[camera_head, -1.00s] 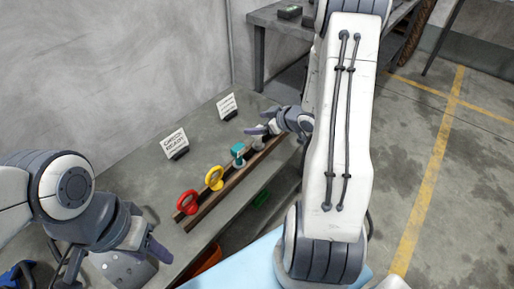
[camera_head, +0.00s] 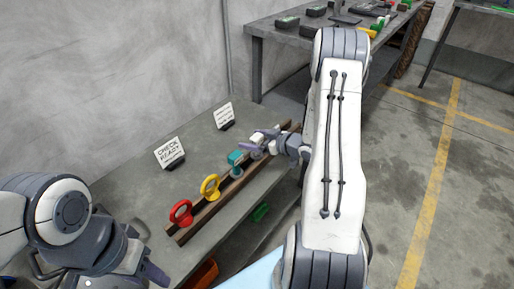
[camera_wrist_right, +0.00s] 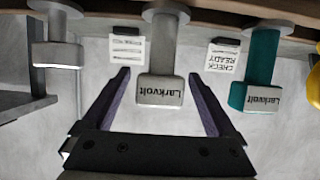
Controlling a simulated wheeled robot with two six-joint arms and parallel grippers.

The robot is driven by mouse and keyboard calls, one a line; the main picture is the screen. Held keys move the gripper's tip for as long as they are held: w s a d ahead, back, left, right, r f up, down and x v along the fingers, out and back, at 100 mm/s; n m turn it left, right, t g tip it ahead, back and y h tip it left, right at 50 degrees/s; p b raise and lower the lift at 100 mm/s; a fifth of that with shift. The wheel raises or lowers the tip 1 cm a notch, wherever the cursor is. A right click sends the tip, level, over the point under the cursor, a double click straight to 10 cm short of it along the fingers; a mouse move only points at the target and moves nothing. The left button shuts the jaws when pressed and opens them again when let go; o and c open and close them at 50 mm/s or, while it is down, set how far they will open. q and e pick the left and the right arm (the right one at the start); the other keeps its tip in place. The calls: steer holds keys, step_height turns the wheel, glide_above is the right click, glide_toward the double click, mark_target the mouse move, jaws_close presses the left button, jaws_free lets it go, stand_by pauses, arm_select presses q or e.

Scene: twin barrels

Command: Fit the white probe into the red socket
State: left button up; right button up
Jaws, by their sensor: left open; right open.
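The red ring-shaped socket (camera_head: 181,213) stands at the near end of a brown rail (camera_head: 228,194) in the head view. A pale white-grey probe with a square "Larkvolt" head (camera_wrist_right: 160,90) lies between the spread fingers of my right gripper (camera_wrist_right: 165,92) in the right wrist view. The fingers are open, with gaps on both sides. In the head view my right gripper (camera_head: 264,139) is at the rail's far part and partly hides what stands there. My left gripper (camera_head: 152,270) is open and empty at the lower left, near the bench's front.
A yellow ring (camera_head: 210,187) and a teal probe (camera_head: 237,160) stand between the red socket and my right gripper. Another pale piece (camera_wrist_right: 57,52) stands beside the probe. Two signs (camera_head: 169,153) (camera_head: 224,115) stand behind the rail. Bare bench lies around them.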

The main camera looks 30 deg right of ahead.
steer(key=shift+x, duration=0.95)
jaws_close()
steer(key=shift+r, duration=0.1)
